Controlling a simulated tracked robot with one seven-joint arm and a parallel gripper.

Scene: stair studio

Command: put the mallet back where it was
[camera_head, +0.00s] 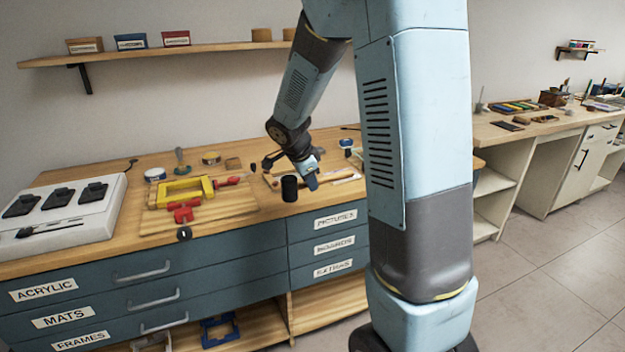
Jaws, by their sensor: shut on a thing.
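My gripper (311,181) is low over the right part of the wooden bench top, shut on the mallet. The mallet's black cylindrical head (289,189) shows just left of the fingers. Its handle is mostly hidden by the gripper, and I cannot tell whether the head touches the bench. A pale wooden tray or board (352,178) with thin tools lies just right of and behind the gripper.
A white console (62,215) fills the bench's left end.

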